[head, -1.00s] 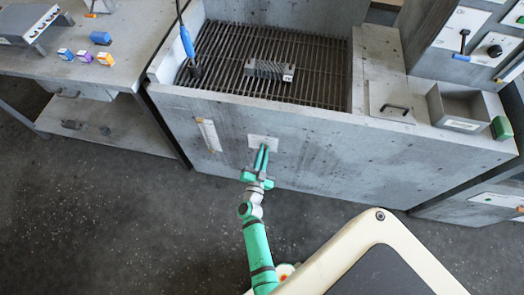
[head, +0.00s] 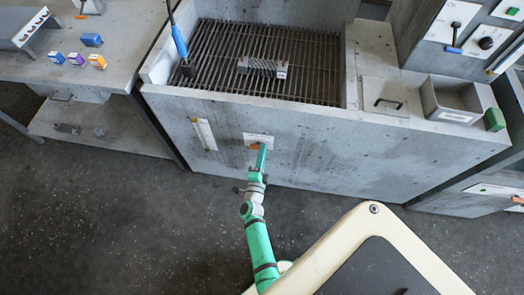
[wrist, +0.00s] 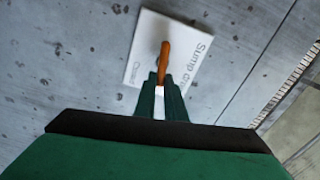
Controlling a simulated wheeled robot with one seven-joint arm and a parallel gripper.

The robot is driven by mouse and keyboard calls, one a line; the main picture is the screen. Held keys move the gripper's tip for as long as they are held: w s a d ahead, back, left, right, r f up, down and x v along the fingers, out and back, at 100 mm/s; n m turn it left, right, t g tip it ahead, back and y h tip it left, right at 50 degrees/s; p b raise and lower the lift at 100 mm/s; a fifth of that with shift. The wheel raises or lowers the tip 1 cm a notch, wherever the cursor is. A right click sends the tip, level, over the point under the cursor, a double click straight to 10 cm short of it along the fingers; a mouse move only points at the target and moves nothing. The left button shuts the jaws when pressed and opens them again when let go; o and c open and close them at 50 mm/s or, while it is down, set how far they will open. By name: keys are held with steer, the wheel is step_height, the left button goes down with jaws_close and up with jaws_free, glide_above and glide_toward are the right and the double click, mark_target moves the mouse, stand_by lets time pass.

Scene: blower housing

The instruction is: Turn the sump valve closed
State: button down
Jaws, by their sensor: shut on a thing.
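The sump valve's orange handle (wrist: 164,58) stands on a white label plate (wrist: 137,62) on the front wall of the grey tank. The plate reads "Sump dr…" and "Closed", the rest being hidden. In the head view, a bit of the orange handle (head: 254,147) shows just left of my fingertips, below the plate's upper edge (head: 259,136). My gripper (head: 262,150) reaches up to the plate. In the wrist view, my green fingers (wrist: 162,84) are shut on the handle's near end. The fingers hide part of the handle and plate.
A narrow white gauge strip (head: 204,134) is on the wall left of the plate. Above is a grating (head: 220,70) with a ribbed metal block (head: 262,67). A bench (head: 100,70) with small boxes stands at left. The floor (head: 130,230) around my arm is clear.

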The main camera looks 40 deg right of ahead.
steer(key=shift+f+m, duration=0.3)
steer(key=shift+m, duration=0.8)
steer(key=shift+s, duration=0.1)
steer(key=c, duration=1.8)
jaws_free()
steer(key=v, duration=1)
steer(key=shift+s+a, duration=0.2)
steer(key=shift+a, duration=0.1)
